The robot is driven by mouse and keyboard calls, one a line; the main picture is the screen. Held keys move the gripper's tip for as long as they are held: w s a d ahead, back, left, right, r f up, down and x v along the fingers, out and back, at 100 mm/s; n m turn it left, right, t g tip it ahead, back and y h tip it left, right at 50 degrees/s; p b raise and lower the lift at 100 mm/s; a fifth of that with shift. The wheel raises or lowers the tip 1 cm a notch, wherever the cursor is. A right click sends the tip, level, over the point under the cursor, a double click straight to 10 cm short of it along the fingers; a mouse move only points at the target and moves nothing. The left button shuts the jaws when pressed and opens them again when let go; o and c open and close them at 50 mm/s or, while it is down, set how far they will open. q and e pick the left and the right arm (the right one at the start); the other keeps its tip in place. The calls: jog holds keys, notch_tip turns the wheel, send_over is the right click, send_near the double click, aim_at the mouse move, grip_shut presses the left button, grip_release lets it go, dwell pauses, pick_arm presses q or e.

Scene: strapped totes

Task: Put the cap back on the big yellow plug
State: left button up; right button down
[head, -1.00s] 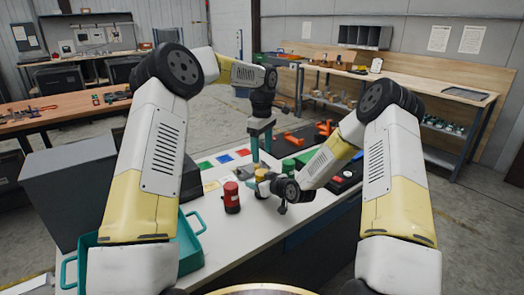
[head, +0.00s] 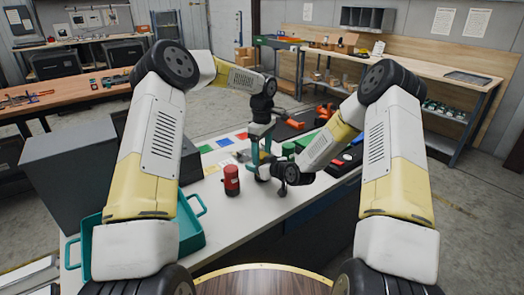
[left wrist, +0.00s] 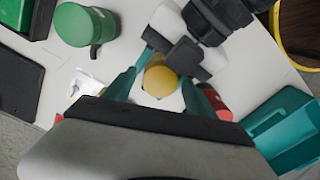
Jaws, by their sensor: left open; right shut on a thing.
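The yellow plug shows from above in the left wrist view as a round yellow top (left wrist: 160,80); in the head view it is mostly hidden behind the grippers. My left gripper (head: 259,157) points down over it, open, with its teal fingers on either side of the yellow top. My right gripper (head: 270,172) comes in low from the right and is shut on the yellow plug; the contact is largely hidden. Its dark jaws (left wrist: 178,50) show beside the yellow top. I cannot tell whether the yellow top is the cap or the plug's body.
A red plug (head: 231,180) stands close on the left, and a green plug (left wrist: 78,25) stands on the other side. A teal tray (head: 192,238) sits at the table's left front. Coloured squares (head: 224,142) lie behind. The white tabletop (head: 235,220) in front is clear.

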pick_arm(q)
grip_shut()
jog(key=m, duration=0.5)
jog(key=shift+m, duration=0.3)
jog(key=m, duration=0.4)
jog(key=shift+w, duration=0.1)
jog(key=shift+o, duration=0.4)
grip_release()
jog(key=shift+r, duration=0.15)
notch_tip(320, 180, up, 4)
jog(key=shift+r, duration=0.15)
